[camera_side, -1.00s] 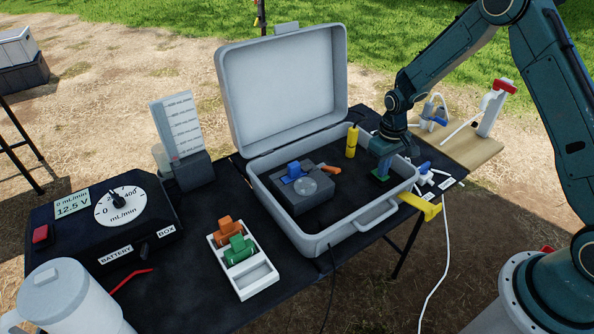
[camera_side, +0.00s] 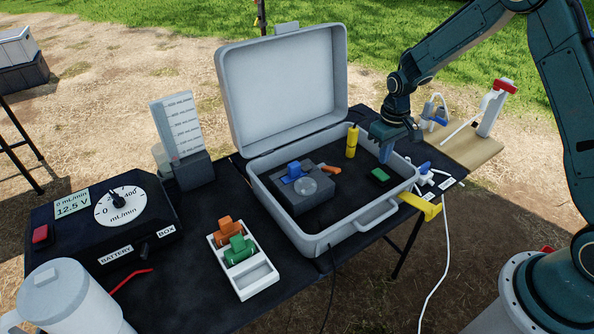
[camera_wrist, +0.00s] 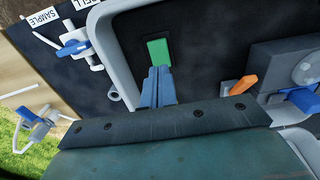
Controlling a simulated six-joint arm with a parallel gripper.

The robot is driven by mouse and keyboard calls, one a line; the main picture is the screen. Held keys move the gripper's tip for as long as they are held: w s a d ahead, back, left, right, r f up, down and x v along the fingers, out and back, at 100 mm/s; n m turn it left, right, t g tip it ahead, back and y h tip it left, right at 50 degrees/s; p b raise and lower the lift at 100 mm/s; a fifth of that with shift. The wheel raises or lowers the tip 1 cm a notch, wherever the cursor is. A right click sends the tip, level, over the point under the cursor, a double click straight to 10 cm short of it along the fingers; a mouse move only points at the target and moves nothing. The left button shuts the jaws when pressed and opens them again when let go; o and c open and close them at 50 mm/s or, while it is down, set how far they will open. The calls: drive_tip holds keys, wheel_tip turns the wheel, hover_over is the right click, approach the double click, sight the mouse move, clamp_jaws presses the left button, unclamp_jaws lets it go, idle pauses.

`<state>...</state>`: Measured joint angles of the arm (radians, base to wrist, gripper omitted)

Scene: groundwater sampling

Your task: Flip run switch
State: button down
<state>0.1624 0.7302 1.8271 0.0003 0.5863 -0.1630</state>
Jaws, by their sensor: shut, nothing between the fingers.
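A green rectangular switch (camera_side: 380,175) sits on the dark floor of the open grey case (camera_side: 318,243), at its right end. It also shows in the wrist view (camera_wrist: 159,52), just beyond my fingertips. I cannot read any marking on it or tell its position. A red button (camera_side: 40,234) is on the black box at the left, whose display reads 0 mL/min and 12.5 V.
The grey pump block (camera_side: 312,200) with a blue knob and orange lever is left of the switch. A yellow cylinder (camera_side: 352,141) stands at the case's back. Blue-handled valves (camera_side: 424,168) and a yellow clamp (camera_side: 420,206) lie beyond the right wall.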

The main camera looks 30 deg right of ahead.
sight(377, 171)
wheel_tip(377, 171, up, 10)
idle(0.5)
drive_tip(key=shift+f, duration=0.1)
drive_tip(key=shift+w, duration=0.45)
wheel_tip(377, 171, down, 14)
drive_tip(key=shift+r, duration=0.1)
idle(0.9)
drive_tip(key=shift+w, duration=0.1)
